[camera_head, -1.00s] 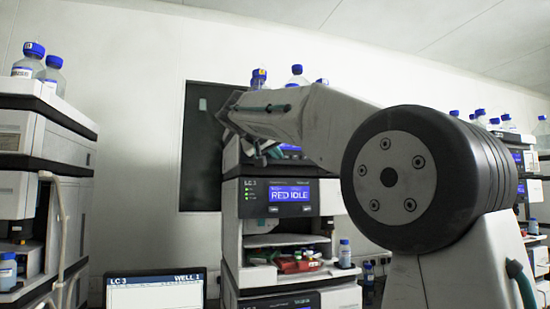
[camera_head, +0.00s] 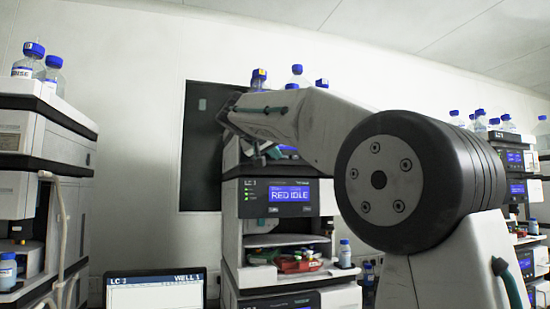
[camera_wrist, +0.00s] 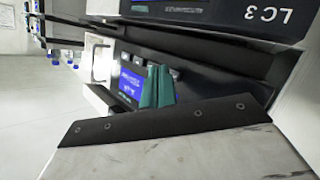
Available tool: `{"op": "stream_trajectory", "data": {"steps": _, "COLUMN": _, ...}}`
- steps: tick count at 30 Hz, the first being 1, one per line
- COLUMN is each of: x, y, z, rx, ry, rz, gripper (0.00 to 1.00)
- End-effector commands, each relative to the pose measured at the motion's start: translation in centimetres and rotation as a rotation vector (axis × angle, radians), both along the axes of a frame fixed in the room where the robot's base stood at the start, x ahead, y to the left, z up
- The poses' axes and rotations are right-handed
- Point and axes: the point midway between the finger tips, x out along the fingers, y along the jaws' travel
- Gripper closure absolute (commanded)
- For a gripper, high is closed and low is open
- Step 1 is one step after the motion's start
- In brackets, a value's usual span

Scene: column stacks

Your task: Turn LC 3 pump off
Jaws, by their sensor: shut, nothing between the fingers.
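The LC 3 column stack (camera_head: 230,240) stands at the centre of the head view. Its module labelled LC 3 has a blue display (camera_head: 290,195) reading RED IDLE, with small green lights to its left. Another module above it has a blue screen (camera_head: 287,152), partly hidden by my arm. My gripper (camera_wrist: 157,88) shows in the wrist view as two teal fingers, shut together and empty, in front of a dark panel with a small blue display (camera_wrist: 131,83). I cannot tell whether the fingertips touch the panel. The LC 3 label (camera_wrist: 268,15) is at the top right there.
A monitor (camera_head: 155,290) showing LC 3 and WELL 1 stands left of the stack. Other instrument stacks stand at the left (camera_head: 45,135) and right (camera_head: 518,160). Blue-capped bottles (camera_head: 297,77) stand on top. An open bay below the display holds red and green items (camera_head: 300,262).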

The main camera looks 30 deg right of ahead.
Motion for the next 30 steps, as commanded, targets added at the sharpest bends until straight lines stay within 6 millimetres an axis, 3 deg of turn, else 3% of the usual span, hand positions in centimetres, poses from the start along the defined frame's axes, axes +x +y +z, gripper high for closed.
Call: {"op": "stream_trajectory", "data": {"steps": 30, "x": 0.78, "y": -0.22, "z": -0.01, "rx": 0.0, "ry": 0.0, "rz": 0.0, "gripper": 1.0}}
